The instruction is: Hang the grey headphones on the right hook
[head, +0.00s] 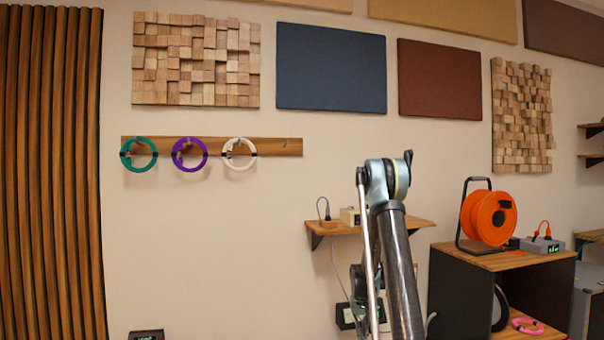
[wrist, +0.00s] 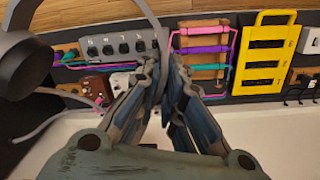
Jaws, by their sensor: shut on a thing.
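The grey headphones show in the wrist view, with a round ear cup (wrist: 22,66) at the left edge and the grey band (wrist: 150,18) curving down between my fingers. My gripper (wrist: 166,66) is shut on this band; the other ear cup is not clearly seen. In the head view my arm rises at right of centre, and neither gripper nor headphones can be made out there. A wooden hook rail (head: 262,146) is on the wall at left. Its right hook (head: 286,142) is bare. Teal, purple and white rings hang along the rail to its left.
A small wall shelf (head: 408,231) with devices is behind my arm. A wooden cabinet (head: 482,258) with an orange cable reel (head: 489,216) stands at right. The wrist view shows a yellow rack (wrist: 265,52) and coloured cables (wrist: 205,50) beyond my fingers. The wall below the rail is clear.

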